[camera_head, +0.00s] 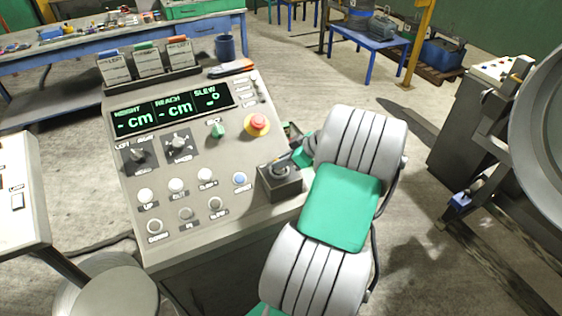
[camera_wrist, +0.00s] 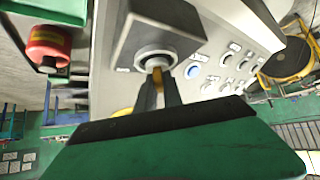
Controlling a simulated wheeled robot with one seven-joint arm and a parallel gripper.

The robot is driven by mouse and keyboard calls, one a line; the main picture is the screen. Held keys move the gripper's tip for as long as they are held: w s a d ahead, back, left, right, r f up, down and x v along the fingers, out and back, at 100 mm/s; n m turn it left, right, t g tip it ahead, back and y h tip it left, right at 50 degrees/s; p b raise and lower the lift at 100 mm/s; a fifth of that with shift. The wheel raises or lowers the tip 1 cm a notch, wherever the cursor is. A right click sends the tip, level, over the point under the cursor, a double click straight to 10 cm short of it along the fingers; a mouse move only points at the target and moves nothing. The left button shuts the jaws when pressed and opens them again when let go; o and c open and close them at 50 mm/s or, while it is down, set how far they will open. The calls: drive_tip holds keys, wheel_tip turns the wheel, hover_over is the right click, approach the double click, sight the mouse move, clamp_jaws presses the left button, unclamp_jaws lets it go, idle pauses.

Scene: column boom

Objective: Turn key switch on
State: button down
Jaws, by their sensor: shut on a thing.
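The key switch is a dark box (camera_head: 281,184) with a round metal collar, at the right edge of the control console (camera_head: 190,245). In the wrist view the collar (camera_wrist: 155,60) faces me, and a brass-coloured key (camera_wrist: 158,88) shows in front of it. My gripper (camera_head: 286,166) is at the switch, and its two dark fingers (camera_wrist: 159,95) are shut on the key. The fingers hide part of the key. I cannot tell the key's turn position. The display (camera_head: 172,107) shows dashes for height, reach and slew.
A red emergency stop (camera_head: 257,123) and a green knob (camera_head: 218,130) sit near the switch. Several push buttons are on the panel's lower part, including a blue one (camera_head: 239,179). A blue mug (camera_head: 225,47) stands behind. Machinery (camera_head: 470,135) stands at the right.

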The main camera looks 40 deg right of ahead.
drive_tip(key=shift+f+m+h+b, duration=0.1)
drive_tip(key=shift+m+h+b, duration=0.2)
drive_tip(key=shift+m+b, duration=0.15)
drive_tip(key=m+h+b, duration=0.2)
drive_tip(key=b, duration=0.1)
drive_tip(key=shift+a+f+t, duration=0.1)
drive_tip(key=shift+a+t, duration=0.05)
drive_tip(key=shift+t, duration=0.25)
drive_tip(key=m+h+b, duration=0.3)
drive_tip(key=m+b, duration=0.1)
drive_tip(key=m, duration=0.1)
drive_tip(key=shift+w+a, duration=0.1)
drive_tip(key=shift+a, duration=0.05)
drive_tip(key=m+g+h+b, duration=0.2)
drive_tip(key=m+h+b, duration=0.1)
drive_tip(key=m+h, duration=0.1)
drive_tip(key=shift+w+a+m, duration=0.1)
drive_tip(key=shift+a+m, duration=0.05)
drive_tip(key=shift+m, duration=0.4)
drive_tip(key=shift+r+m+g+h+b, duration=0.2)
drive_tip(key=shift+m+g+h+b, duration=0.65)
drive_tip(key=shift+m, duration=0.65)
drive_tip(key=c, duration=1.5)
unclamp_jaws()
drive_tip(key=v, duration=0.7)
drive_tip(key=shift+a+r+b, duration=0.15)
drive_tip(key=shift+r+b, duration=0.2)
